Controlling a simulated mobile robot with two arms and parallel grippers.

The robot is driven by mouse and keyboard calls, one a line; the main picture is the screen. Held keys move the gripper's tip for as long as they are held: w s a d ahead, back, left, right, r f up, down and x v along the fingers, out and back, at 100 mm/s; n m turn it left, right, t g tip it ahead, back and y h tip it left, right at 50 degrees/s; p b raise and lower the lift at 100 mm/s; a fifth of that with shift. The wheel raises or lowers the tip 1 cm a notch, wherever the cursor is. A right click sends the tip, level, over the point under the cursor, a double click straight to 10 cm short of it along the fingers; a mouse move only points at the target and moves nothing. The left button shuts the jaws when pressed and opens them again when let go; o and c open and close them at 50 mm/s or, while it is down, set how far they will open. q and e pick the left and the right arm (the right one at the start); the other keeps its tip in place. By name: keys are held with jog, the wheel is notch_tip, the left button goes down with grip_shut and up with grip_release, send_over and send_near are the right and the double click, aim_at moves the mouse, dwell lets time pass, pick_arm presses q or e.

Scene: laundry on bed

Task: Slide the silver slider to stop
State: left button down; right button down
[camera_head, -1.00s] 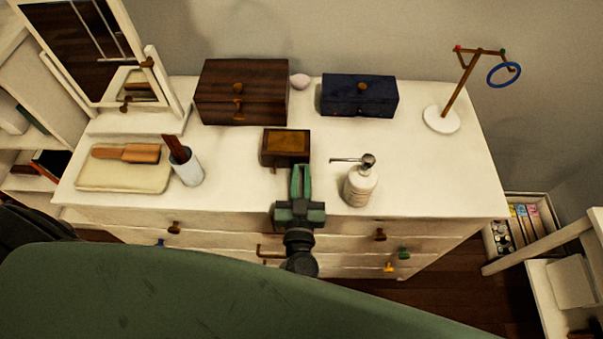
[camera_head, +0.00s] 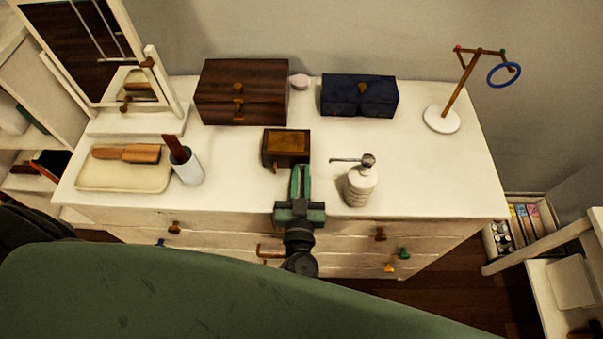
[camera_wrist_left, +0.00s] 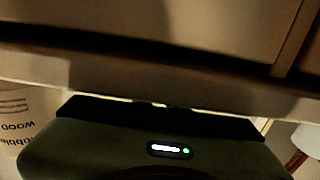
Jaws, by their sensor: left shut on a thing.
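A small brown box (camera_head: 286,143) with an amber-brown panel on top stands near the middle front of the white dresser. A small brown knob or peg (camera_head: 275,170) shows at its lower left front. My left gripper (camera_head: 300,168) reaches up to the right part of the box's front. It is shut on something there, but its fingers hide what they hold. No silver slider can be made out. In the left wrist view, a brown surface (camera_wrist_left: 150,35) fills the top, close to the dark gripper body (camera_wrist_left: 150,145). My right gripper is not in view.
A soap dispenser (camera_head: 361,185) stands right of my gripper. A white cup with a brown handle (camera_head: 186,165) stands left, beside a pad with a brush (camera_head: 127,153). Behind are a wooden box (camera_head: 240,90), a navy box (camera_head: 359,96), a mirror and a ring stand (camera_head: 442,118).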

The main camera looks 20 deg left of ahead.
pick_arm(q)
jog(key=shift+s+a+r+p, duration=0.15)
jog(key=shift+a+r+p, duration=0.1)
jog(key=shift+a+p, duration=0.45)
jog(key=shift+s+a+f, duration=0.1)
jog(key=shift+a, duration=0.05)
jog(key=shift+f, duration=0.15)
jog(key=c, duration=1.4)
grip_release()
jog(key=shift+s, duration=0.1)
jog(key=shift+s+f, duration=0.1)
jog(key=shift+s, duration=0.2)
jog(key=b+v, duration=0.1)
jog(key=v, duration=0.6)
